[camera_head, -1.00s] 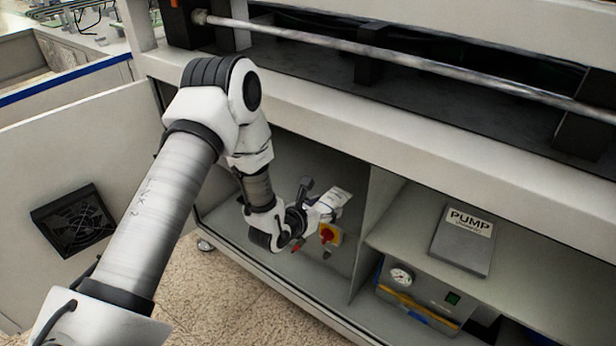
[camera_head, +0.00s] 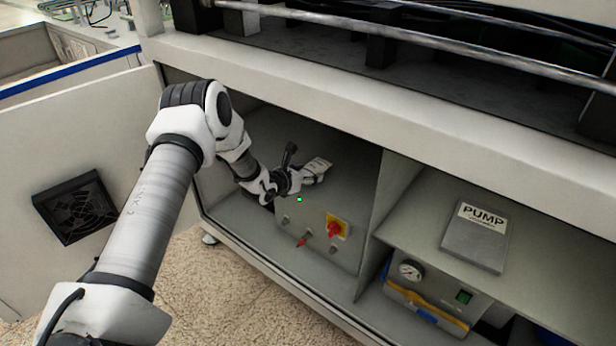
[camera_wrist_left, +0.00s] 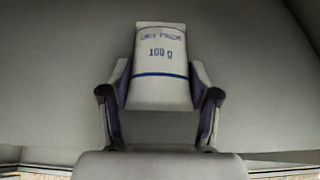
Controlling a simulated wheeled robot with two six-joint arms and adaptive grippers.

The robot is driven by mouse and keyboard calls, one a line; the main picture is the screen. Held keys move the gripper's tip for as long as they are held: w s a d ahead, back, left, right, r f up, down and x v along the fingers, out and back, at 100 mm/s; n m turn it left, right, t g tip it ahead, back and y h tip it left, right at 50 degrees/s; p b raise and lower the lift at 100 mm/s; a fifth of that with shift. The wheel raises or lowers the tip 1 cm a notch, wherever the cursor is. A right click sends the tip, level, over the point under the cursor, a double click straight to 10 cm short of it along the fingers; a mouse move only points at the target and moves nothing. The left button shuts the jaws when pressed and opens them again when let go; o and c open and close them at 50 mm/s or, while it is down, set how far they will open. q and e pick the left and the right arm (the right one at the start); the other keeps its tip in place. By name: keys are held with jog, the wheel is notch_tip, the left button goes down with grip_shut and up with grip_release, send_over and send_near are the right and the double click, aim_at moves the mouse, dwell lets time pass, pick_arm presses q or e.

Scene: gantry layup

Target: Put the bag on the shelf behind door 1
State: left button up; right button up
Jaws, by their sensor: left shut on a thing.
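The bag (camera_wrist_left: 160,45), a small white packet printed "DRY PACK 100 g" with a blue line, stands between the fingers of my left gripper (camera_wrist_left: 160,88). In the head view the bag (camera_head: 317,167) shows small and pale at the tip of my left gripper (camera_head: 301,178). That gripper is shut on it, inside the open left compartment, above a grey box (camera_head: 315,240) with a red and yellow switch. An open door panel (camera_head: 120,150) with a black fan grille is at the left; no door number is readable. My right gripper is not in view.
A divider (camera_head: 392,195) separates this compartment from the right one. There, a plate marked PUMP (camera_head: 476,237) lies on a shelf, above a unit with a gauge (camera_head: 410,270).

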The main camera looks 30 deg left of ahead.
pick_arm(q)
jog(key=shift+f, duration=0.2)
jog(key=o, duration=1.2)
jog(key=shift+r, duration=0.2)
